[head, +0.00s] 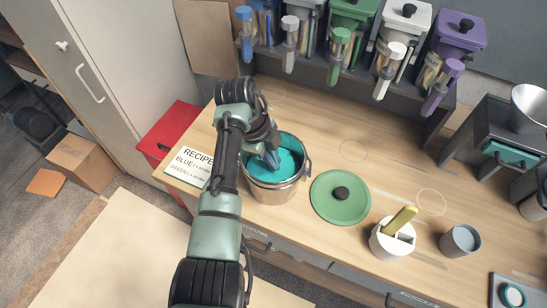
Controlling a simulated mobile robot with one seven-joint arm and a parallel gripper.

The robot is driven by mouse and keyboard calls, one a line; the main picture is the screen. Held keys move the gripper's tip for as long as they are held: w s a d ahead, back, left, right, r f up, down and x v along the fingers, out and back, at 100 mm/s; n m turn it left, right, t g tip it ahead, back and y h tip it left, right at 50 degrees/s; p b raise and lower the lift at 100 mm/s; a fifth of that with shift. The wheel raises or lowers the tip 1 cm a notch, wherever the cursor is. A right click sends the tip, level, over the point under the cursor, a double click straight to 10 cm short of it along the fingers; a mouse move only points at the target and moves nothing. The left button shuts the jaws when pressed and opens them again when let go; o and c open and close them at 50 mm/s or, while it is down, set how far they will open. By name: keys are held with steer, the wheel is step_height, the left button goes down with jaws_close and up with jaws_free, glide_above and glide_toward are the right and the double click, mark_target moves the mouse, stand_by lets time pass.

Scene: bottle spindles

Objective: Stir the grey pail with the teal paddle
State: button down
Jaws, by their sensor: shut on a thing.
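The grey metal pail (275,192) stands on the wooden bench, holding bright teal contents (289,160). My gripper (268,152) is over the pail's mouth, pointing down into it. It is shut on a blue-teal piece (272,161), which looks like the teal paddle. Its lower end merges with the teal contents, so I cannot tell how deep it reaches. My arm and gripper hide the pail's left side and part of its rim.
A green lid (325,204) with a black knob lies right of the pail. Beyond it are a white holder (391,241) with a yellow-green handle and a grey cup (460,241). A recipe card (190,168) lies left. Colored dispensers (350,12) line the back.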

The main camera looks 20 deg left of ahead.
steer(key=d+p+v, duration=0.1)
steer(key=p+v, duration=1.1)
steer(key=v, duration=0.2)
steer(key=shift+d, duration=0.3)
steer(key=shift+s+r, duration=0.1)
step_height(320, 180, up, 5)
steer(key=p, duration=0.4)
steer(key=shift+d, duration=0.1)
stand_by(0.7)
